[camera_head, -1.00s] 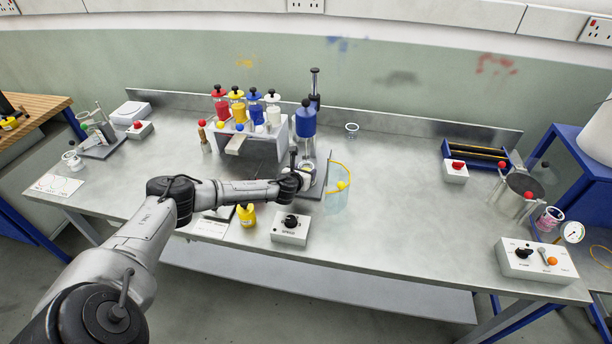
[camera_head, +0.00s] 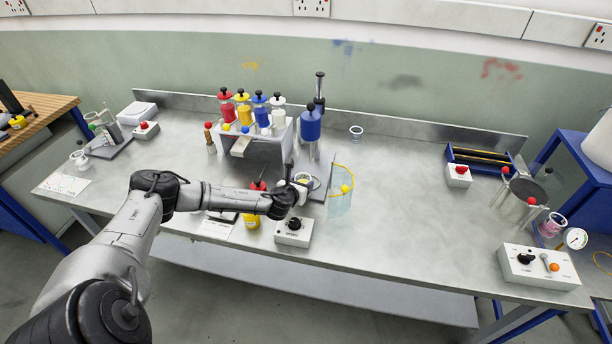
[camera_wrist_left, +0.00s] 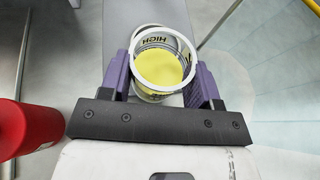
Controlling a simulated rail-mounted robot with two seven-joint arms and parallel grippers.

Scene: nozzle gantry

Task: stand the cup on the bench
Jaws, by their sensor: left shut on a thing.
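My left gripper (camera_head: 302,184) is in front of the nozzle stand at mid-bench. In the left wrist view its two purple fingers (camera_wrist_left: 162,82) are shut around a clear cup (camera_wrist_left: 160,42) with a pale rim and yellow contents. The cup is seen from above; the contents look level. In the head view the cup (camera_head: 304,177) is small and partly hidden by the gripper, so I cannot tell whether its base touches anything. The steel bench (camera_head: 420,220) is broad and mostly bare to the right. My right gripper is not in view.
A clear guard with a yellow rim (camera_head: 341,205) stands close right of the gripper. A dial box (camera_head: 293,232) and yellow bottle (camera_head: 252,217) are in front. A blue cylinder (camera_head: 310,125) stands behind. A red object (camera_wrist_left: 28,130) is beside the gripper.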

